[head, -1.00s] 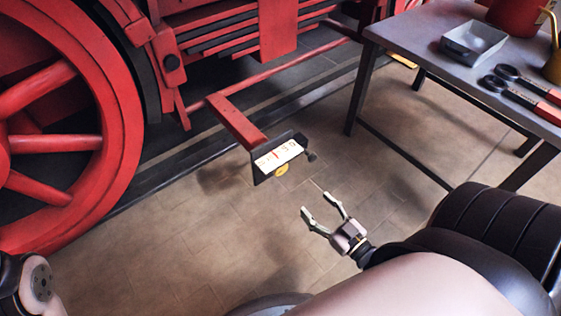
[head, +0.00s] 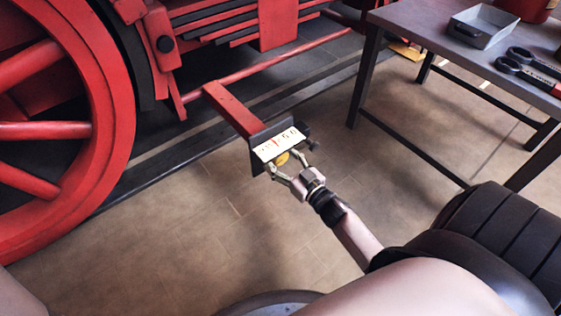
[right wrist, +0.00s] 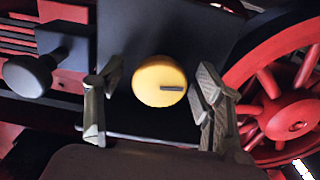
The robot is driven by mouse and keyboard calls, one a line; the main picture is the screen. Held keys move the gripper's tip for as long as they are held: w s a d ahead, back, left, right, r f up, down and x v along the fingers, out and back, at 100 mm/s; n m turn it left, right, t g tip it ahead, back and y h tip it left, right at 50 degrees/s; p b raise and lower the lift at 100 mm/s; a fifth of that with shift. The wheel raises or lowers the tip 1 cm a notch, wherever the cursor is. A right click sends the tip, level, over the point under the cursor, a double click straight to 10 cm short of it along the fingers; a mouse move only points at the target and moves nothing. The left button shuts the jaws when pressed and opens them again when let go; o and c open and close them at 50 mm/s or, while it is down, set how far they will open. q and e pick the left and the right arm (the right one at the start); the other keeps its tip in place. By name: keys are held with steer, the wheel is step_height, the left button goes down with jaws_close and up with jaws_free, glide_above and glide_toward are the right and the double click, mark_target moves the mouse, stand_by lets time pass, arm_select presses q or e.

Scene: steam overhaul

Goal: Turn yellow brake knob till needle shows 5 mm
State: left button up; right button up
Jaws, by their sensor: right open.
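The yellow brake knob (head: 282,158) sits under a white scale plate (head: 278,144) on a dark bracket at the end of a red arm. In the right wrist view the knob (right wrist: 152,74) is round, with a dark line from its middle to the right. My right gripper (head: 288,164) is open, with its fingers on either side of the knob. In the right wrist view gaps show between the knob and both fingers (right wrist: 153,98). The scale has red marks, too small to read, and I cannot tell the needle's reading. My left gripper is out of view.
A black knob (right wrist: 33,75) sticks out beside the bracket, also visible in the head view (head: 312,144). A large red wheel (head: 60,130) stands at left. A grey table (head: 445,50) at right holds a metal tray (head: 485,25) and tools. The floor before the bracket is clear.

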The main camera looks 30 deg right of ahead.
steer(key=shift+w, duration=0.3)
steer(key=shift+c, duration=0.3)
steer(key=c, duration=1.1)
